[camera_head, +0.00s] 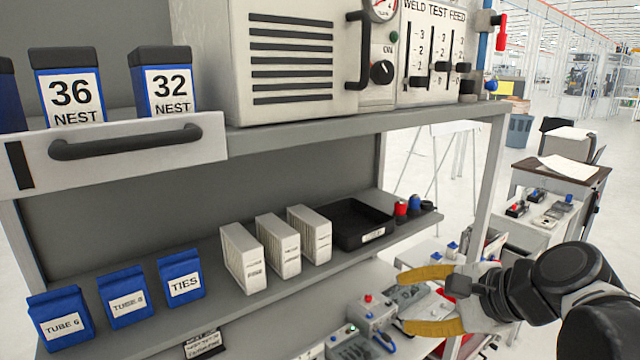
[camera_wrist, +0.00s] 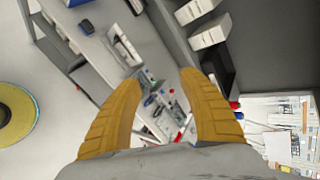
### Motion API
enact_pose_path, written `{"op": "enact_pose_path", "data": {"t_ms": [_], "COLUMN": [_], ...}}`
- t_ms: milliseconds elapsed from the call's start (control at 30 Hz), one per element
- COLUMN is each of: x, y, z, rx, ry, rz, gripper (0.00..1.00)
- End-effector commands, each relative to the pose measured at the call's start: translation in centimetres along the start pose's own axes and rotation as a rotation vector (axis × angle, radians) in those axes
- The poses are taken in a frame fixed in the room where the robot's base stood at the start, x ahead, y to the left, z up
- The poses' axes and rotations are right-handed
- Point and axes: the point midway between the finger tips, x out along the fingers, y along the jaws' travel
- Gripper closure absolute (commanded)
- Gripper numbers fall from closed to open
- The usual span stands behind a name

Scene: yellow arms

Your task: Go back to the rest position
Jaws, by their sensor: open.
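My gripper (camera_head: 432,301) is at the lower right of the head view, with two yellow fingers spread apart and nothing between them. Its dark arm reaches in from the right edge. The gripper is in front of the right end of the shelving, at a level below the middle shelf in the picture. In the wrist view my gripper (camera_wrist: 163,105) shows both yellow fingers apart, with the cluttered lower surface seen beyond the gap. No object is held.
The middle shelf (camera_head: 275,285) carries blue bins (camera_head: 181,275), white boxes (camera_head: 242,258) and a black tray (camera_head: 361,222). A large white machine (camera_head: 290,62) stands on the upper shelf. A cart (camera_head: 548,200) stands at the right behind my arm. Open floor (camera_head: 415,165) shows behind the shelving.

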Motion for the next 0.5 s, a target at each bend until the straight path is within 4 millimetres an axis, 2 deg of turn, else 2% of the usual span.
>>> {"op": "enact_pose_path", "data": {"t_ms": [33, 100, 200, 333, 400, 500], "x": [2.7, 4.5, 6.6, 8.3, 8.8, 9.1], "y": [5.3, 10.3, 16.9, 23.0, 25.1, 26.8], "z": [-0.6, -1.4, -3.0, -5.2, -6.1, -7.0], "rx": [-0.151, -0.379, -0.704, -1.07, -1.219, -1.364], "ry": [0.034, 0.086, 0.144, 0.192, 0.208, 0.22], "rz": [0.054, 0.134, 0.249, 0.381, 0.435, 0.49], "gripper": [0.51, 0.51, 0.51, 0.51, 0.51, 0.51]}}
